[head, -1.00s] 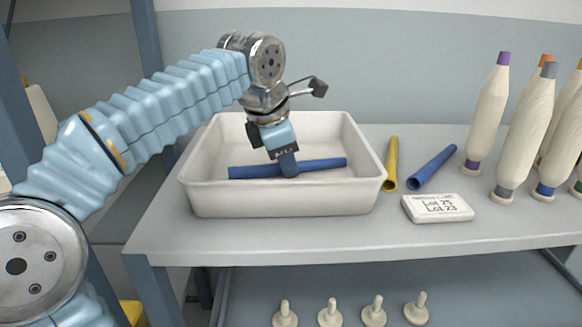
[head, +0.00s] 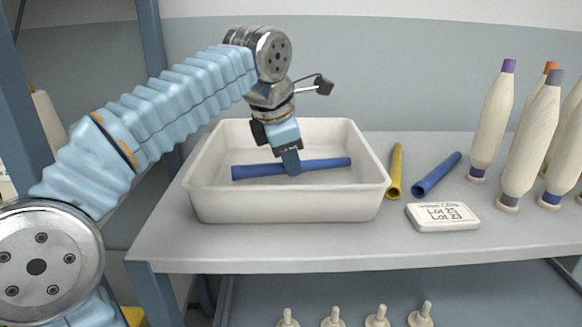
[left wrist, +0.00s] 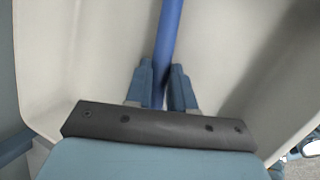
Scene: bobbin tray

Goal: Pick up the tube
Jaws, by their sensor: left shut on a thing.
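A blue tube (head: 325,163) lies inside the white tray (head: 285,205), tilted slightly up toward the right. My left gripper (head: 291,170) reaches down into the tray and is shut on the tube near its middle. In the left wrist view the tube (left wrist: 168,40) runs up from between the two blue fingers of the left gripper (left wrist: 160,88). The fingers hide part of the tube. I cannot tell whether the tube touches the tray floor. My right gripper is not in view.
A yellow tube (head: 396,171) and another blue tube (head: 437,174) lie right of the tray. A white label block (head: 443,217) sits in front of them. Several wound bobbins (head: 492,120) stand at the right. Several pegs (head: 377,317) stand on the lower shelf.

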